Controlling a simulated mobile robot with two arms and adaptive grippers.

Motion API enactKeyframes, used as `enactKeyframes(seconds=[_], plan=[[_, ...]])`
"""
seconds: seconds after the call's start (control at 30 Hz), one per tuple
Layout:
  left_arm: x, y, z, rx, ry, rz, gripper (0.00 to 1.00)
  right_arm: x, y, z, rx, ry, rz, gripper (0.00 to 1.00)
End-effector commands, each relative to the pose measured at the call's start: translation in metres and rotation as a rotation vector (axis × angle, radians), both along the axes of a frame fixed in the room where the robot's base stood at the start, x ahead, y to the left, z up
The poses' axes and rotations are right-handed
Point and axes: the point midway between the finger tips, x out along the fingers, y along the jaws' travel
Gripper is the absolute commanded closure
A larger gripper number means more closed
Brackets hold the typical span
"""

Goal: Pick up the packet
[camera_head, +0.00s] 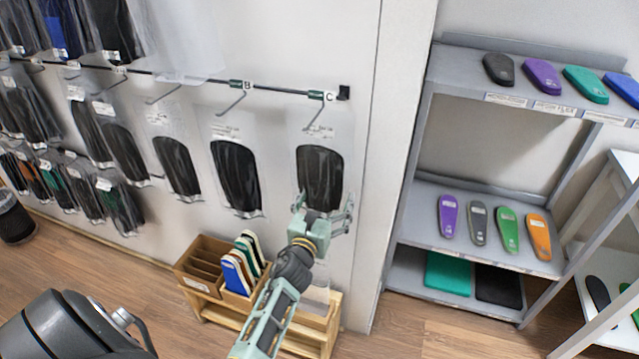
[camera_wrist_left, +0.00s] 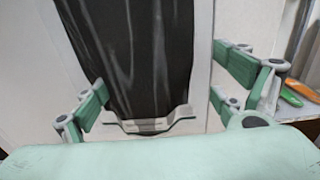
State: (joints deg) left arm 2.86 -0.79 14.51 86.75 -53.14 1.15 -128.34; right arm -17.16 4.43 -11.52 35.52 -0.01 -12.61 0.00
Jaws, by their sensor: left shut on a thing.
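The packet (camera_head: 320,176) is a clear hanging bag with a black insole inside. It hangs upright below the hook marked C at the right end of the wall rail. My left gripper (camera_head: 323,207) is at its lower part, with one finger at each side. In the left wrist view the packet (camera_wrist_left: 143,55) stands between the two fingers, its clear lower edge near the palm. The left gripper (camera_wrist_left: 160,88) is shut on the packet. My right gripper is not in view.
Other packets (camera_head: 236,175) hang to the left on the rail. A wooden rack (camera_head: 325,318) with boxes of coloured insoles stands below my left arm. A grey shelf (camera_head: 480,250) with coloured insoles stands at the right, past a wall edge.

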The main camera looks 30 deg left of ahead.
Motion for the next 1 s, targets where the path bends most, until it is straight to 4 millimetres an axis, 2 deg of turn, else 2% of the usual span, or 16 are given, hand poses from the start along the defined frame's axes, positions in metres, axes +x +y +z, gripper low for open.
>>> enactKeyframes(seconds=[0.17, 0.4, 1.0], plan=[[0.000, 0.000, 0.002, 0.001, -0.001, 0.000, 0.38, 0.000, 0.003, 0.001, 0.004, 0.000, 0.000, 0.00], [-0.003, -0.001, 0.016, 0.003, 0.001, -0.002, 0.38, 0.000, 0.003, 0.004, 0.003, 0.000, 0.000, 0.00], [-0.108, -0.026, 0.012, -0.002, 0.003, -0.001, 0.38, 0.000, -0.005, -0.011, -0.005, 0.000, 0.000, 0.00]])
